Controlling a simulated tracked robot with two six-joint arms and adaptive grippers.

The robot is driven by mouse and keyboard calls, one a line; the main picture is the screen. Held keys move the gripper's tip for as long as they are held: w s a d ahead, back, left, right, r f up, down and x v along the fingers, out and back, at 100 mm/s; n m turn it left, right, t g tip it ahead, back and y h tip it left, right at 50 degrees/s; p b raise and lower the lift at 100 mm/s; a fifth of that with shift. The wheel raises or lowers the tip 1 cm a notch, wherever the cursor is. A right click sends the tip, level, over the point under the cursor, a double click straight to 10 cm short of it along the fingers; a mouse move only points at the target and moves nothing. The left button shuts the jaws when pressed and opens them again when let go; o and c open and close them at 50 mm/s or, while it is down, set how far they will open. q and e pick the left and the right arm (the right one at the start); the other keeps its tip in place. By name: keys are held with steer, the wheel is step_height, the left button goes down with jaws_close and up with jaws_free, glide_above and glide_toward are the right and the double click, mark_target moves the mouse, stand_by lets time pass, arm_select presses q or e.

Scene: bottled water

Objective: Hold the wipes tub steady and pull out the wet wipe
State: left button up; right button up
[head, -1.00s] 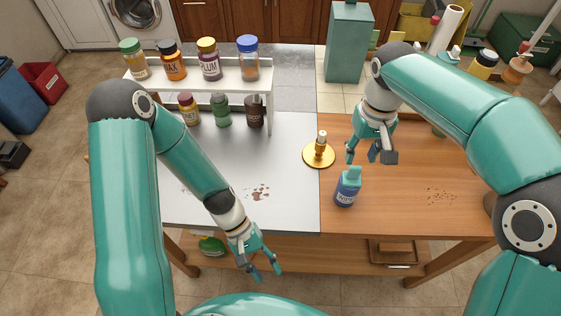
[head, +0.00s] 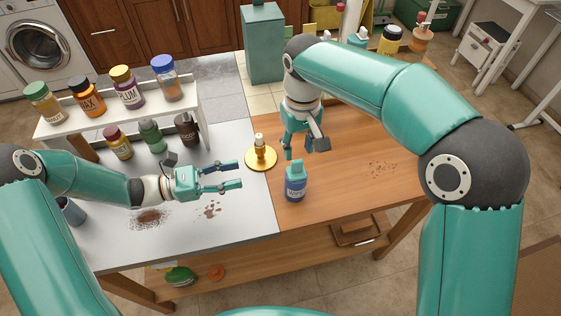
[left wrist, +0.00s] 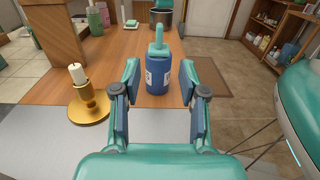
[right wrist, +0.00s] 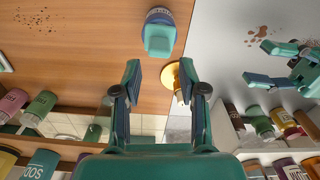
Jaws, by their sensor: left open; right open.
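The wipes tub (head: 296,185) is a small blue container with a teal top, upright on the wooden part of the table near its front. In the left wrist view the tub (left wrist: 157,80) stands ahead, between the open fingers and beyond their tips, with a teal piece sticking up. My left gripper (head: 240,175) is open and empty, left of the tub and pointing at it. My right gripper (head: 303,148) is open and empty, above and behind the tub, pointing down. In the right wrist view the tub (right wrist: 158,35) lies past the fingertips. Neither gripper touches it.
A brass candlestick (head: 260,156) with a candle stands just left of and behind the tub. A white shelf (head: 110,118) with several jars stands at the left back. Brown stains (head: 150,218) mark the grey surface. The wood right of the tub is clear apart from crumbs (head: 382,169).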

mark_target(297, 161)
arm_select(q)
steer(key=x, duration=1.6)
steer(key=shift+d, duration=0.15)
jaws_close()
stand_by(0.9)
